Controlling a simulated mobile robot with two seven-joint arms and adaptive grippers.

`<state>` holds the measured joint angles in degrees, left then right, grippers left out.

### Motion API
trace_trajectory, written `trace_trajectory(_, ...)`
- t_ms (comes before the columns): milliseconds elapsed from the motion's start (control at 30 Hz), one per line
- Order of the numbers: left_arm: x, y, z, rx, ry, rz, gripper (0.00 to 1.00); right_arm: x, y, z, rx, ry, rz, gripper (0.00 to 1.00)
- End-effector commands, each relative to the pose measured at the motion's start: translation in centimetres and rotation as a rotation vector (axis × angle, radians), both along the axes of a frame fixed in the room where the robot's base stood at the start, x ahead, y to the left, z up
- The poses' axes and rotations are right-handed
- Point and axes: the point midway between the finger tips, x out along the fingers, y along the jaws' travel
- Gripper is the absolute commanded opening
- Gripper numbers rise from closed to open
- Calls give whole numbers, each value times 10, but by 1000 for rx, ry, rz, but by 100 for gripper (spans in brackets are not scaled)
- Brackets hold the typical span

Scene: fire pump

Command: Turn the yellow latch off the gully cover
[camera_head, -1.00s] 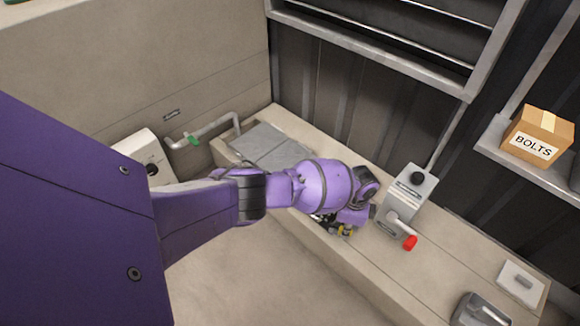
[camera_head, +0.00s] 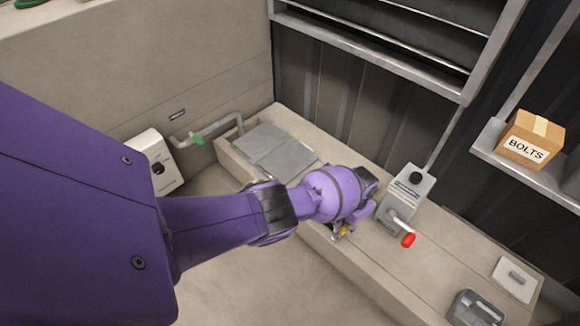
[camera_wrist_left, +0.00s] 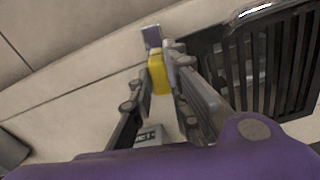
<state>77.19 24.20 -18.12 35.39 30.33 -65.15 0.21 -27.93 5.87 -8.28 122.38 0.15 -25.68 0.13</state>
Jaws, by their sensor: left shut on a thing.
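The yellow latch (camera_wrist_left: 157,73) is in the left wrist view, between the fingertips of my left gripper (camera_wrist_left: 158,78), which is shut on it. A greyish-purple end piece shows just beyond the latch. The gully cover (camera_wrist_left: 297,62), a dark slatted grate, is to the right of the latch, partly cut off by the frame edge. In the head view the yellow latch (camera_head: 345,229) is a small spot at the tip of my left gripper (camera_head: 341,232), beside the ledge. The grate is hidden there behind my arm. My right gripper is not in view.
A grey box with a red-knobbed lever (camera_head: 404,204) stands on the ledge (camera_head: 400,268) just right of my left gripper. Grey plates (camera_head: 275,150) lie at its far end. A white wall box (camera_head: 153,160) and pipe (camera_head: 215,128) are at left. A BOLTS carton (camera_head: 530,138) sits on a shelf.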

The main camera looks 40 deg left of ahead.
Motion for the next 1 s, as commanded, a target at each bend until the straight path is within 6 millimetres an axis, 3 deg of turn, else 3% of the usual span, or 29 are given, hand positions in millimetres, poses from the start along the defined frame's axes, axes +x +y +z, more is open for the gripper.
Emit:
trace_trajectory(400, 2, -2, 2, -2, -1, 162, 0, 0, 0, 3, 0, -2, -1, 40)
trace_trajectory(900, 3, -2, 2, -3, -3, 178, 0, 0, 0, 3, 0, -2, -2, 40)
trace_trajectory(933, 3, -2, 2, -3, -3, 178, 18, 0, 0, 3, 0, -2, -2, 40)
trace_trajectory(1000, 3, -2, 2, -3, -3, 178, 27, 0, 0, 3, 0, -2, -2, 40)
